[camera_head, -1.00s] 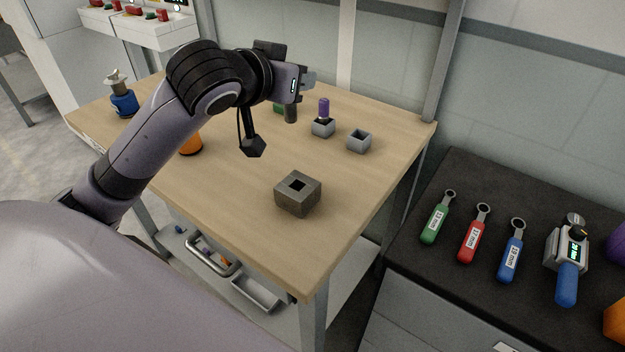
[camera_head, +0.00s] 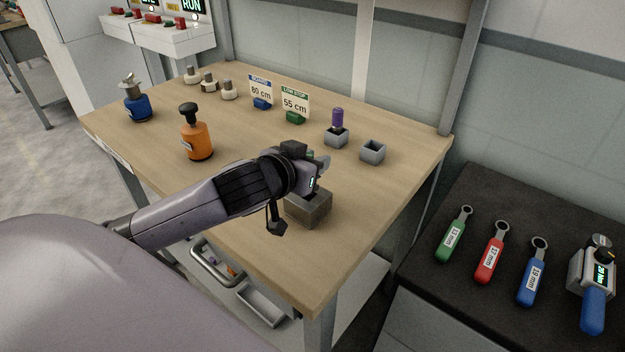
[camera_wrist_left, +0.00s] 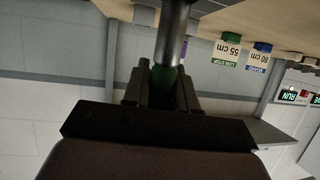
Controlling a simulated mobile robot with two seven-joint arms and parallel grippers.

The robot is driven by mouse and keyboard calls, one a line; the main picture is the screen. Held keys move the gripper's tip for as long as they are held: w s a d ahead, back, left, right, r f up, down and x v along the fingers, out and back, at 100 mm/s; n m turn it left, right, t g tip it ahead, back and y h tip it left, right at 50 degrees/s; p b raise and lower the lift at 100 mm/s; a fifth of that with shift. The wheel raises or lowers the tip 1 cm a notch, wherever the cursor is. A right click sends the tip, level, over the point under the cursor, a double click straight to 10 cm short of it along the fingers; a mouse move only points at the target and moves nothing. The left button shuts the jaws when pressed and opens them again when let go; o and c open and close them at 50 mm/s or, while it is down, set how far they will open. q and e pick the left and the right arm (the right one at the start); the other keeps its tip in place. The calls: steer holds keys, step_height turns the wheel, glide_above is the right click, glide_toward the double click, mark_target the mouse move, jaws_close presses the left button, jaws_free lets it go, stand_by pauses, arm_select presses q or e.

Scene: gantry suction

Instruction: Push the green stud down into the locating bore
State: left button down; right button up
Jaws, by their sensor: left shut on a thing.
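My left gripper (camera_head: 320,166) is shut on the green stud. In the left wrist view the stud's green part (camera_wrist_left: 167,80) sits between the fingers, and its grey shank (camera_wrist_left: 172,35) sticks out past them. The dark grey block (camera_head: 308,210), which has a square opening in its top, stands near the table's front right. The gripper is just above the block and covers most of its top. I cannot tell whether the shank has entered the bore. My right gripper is not in view.
A light grey holder with a purple stud (camera_head: 337,118) and an empty grey holder (camera_head: 373,151) stand behind the block. An orange bottle (camera_head: 197,140) and a blue bottle (camera_head: 137,103) stand left. Two signs (camera_head: 295,104) stand at the back. The table's middle is clear.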

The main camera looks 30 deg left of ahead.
arm_select(q)
steer(key=shift+f, duration=2.05)
steer(key=shift+f+b, duration=0.15)
steer(key=shift+b, duration=0.2)
steer(key=c, duration=0.9)
jaws_free()
